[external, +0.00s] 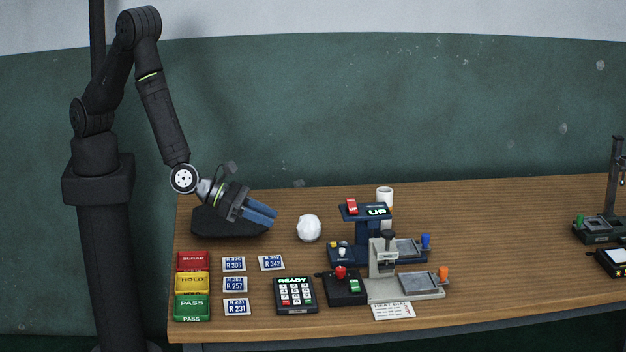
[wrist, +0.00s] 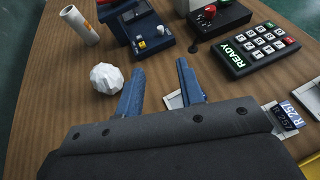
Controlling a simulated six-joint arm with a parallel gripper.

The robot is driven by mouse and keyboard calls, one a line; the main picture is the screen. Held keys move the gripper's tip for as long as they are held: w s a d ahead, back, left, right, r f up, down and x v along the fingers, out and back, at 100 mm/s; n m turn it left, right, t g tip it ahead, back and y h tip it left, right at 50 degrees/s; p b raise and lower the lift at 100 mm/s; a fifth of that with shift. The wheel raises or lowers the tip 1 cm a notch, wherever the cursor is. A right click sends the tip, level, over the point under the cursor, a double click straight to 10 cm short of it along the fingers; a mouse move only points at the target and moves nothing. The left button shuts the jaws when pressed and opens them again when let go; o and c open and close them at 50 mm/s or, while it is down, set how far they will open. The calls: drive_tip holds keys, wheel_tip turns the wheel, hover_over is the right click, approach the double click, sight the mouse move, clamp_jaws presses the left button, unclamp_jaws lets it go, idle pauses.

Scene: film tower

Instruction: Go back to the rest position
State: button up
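My gripper (external: 268,217) hangs over the left part of the wooden table, tilted down and to the right. Its two blue fingers show in the wrist view (wrist: 160,88) with a gap between them and nothing held. A dark block-like thing (external: 215,224) sits at the table's back left, behind and below the gripper; part of it is hidden. A white faceted ball (external: 309,228) stands on the table to the right of the fingertips, apart from them; it also shows in the wrist view (wrist: 106,78).
Red, yellow and green PASS trays (external: 192,304) line the left edge beside several number cards (external: 235,285). A READY keypad (external: 296,295), a grey press (external: 405,288) and a blue UP machine (external: 365,214) stand mid-table. The table right of them is largely clear.

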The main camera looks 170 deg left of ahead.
sight(341, 249)
idle(0.4)
drive_tip(key=x, duration=1.7)
drive_tip(key=shift+a+f, duration=0.15)
drive_tip(key=shift+f, duration=0.1)
drive_tip(key=shift+s+d+r, duration=0.1)
drive_tip(key=shift+d+r, duration=0.2)
drive_tip(key=shift+d, duration=0.15)
drive_tip(key=v, duration=1.7)
drive_tip(key=x, duration=1.8)
drive_tip(key=shift+a+f, duration=0.1)
drive_tip(key=shift+f, duration=0.1)
drive_tip(key=shift+r+n+g, duration=0.1)
drive_tip(key=shift+n+g, duration=0.5)
drive_tip(key=shift+g, duration=0.1)
drive_tip(key=v, duration=1.7)
drive_tip(key=shift+s+a+r+m+t+h, duration=0.1)
drive_tip(key=shift+s+a+m+t, duration=0.25)
drive_tip(key=shift+s+m+t, duration=0.3)
drive_tip(key=shift+s+a+r+m+t+h, duration=0.1)
drive_tip(key=shift+s+a+m+t, duration=0.25)
drive_tip(key=shift+s+t, duration=0.35)
drive_tip(key=shift+s+a+r+m+t+h, duration=0.15)
drive_tip(key=shift+s+a+m+t, duration=0.15)
drive_tip(key=shift+s+m+t, duration=0.4)
